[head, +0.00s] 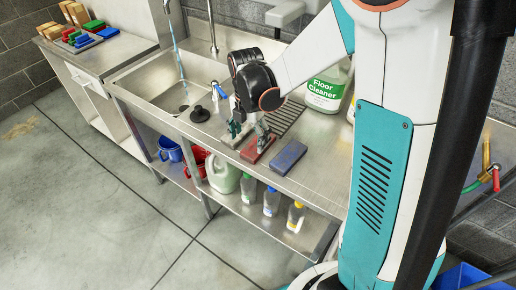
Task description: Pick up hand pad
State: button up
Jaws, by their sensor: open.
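I cannot tell which is the hand pad. I cannot tell if the fingers touch either pad. The blue pad is clear to the right.
A floor cleaner jug (325,88) stands behind the pads. Bottles, a blue bucket (168,149) and a red one are on the shelf below. The counter's front right is bare.

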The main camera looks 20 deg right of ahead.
aim_at(251, 152)
jog(key=shift+w+d+f+b, duration=0.15)
jog(key=shift+f+b, duration=0.6)
jog(key=shift+f, duration=0.95)
jog(key=shift+d+f+b, duration=0.1)
jog(key=shift+f+b, duration=0.6)
jog(key=shift+f, duration=0.95)
jog(key=shift+r, duration=0.1)
jog(key=c, duration=1.2)
